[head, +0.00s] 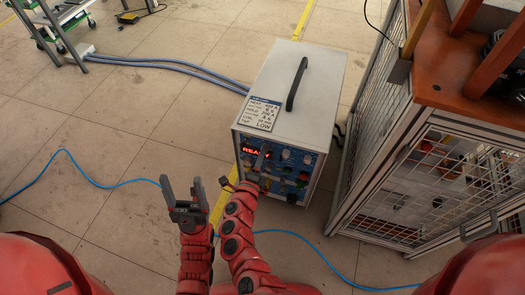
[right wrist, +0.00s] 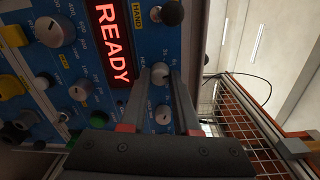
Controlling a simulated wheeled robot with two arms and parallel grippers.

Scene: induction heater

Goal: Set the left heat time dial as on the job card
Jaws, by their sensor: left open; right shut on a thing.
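The white induction heater (head: 300,85) stands on the floor with a blue front panel (right wrist: 75,65) of dials and a red display (right wrist: 108,42) reading READY. The job card (head: 264,113) lies on its top at the front edge; LOW is legible, but most of the small figures are not clear. My right gripper (right wrist: 160,75) is shut on a small grey dial (right wrist: 160,70) beside the display. Its label is not readable, and fingers partly hide it. Another small grey dial (right wrist: 163,115) shows between the fingers. My left gripper (head: 184,192) is open and empty, left of the heater.
A mesh-sided bench (head: 425,180) with a wooden top stands close on the heater's right. Grey hoses (head: 180,67) run from the heater to the back left. A blue cable (head: 95,182) crosses the floor. The floor on the left is mostly clear.

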